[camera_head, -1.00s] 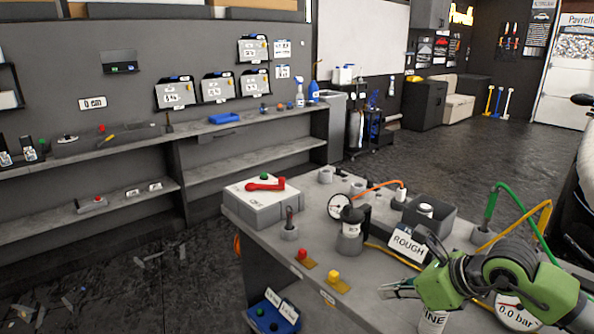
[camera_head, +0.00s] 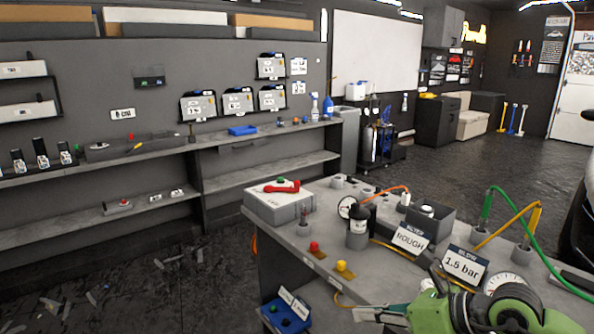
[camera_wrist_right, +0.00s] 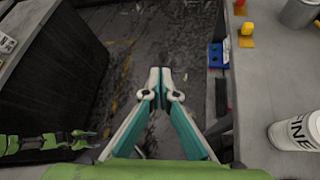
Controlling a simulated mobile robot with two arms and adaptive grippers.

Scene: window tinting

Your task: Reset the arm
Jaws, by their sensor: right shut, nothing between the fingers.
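My right gripper (camera_head: 368,314) is low in the head view, in front of the grey workbench (camera_head: 325,235). In the right wrist view my right gripper (camera_wrist_right: 160,76) has its teal fingers together at the tips, with nothing between them, above the dark floor beside the bench edge. My right arm is green and bent at the lower right of the head view. A green arm part with a dark end, seemingly my left gripper (camera_wrist_right: 88,137), shows at the left of the right wrist view; its jaws are too small to read. The left arm is out of the head view.
The bench holds a white box with a red lever (camera_head: 280,204), a ROUGH sign (camera_head: 410,240), a 1.5 bar sign (camera_head: 462,266) and red and yellow buttons. A FINE can (camera_wrist_right: 298,132) stands near the right gripper. A blue bin (camera_head: 286,314) sits below the bench edge.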

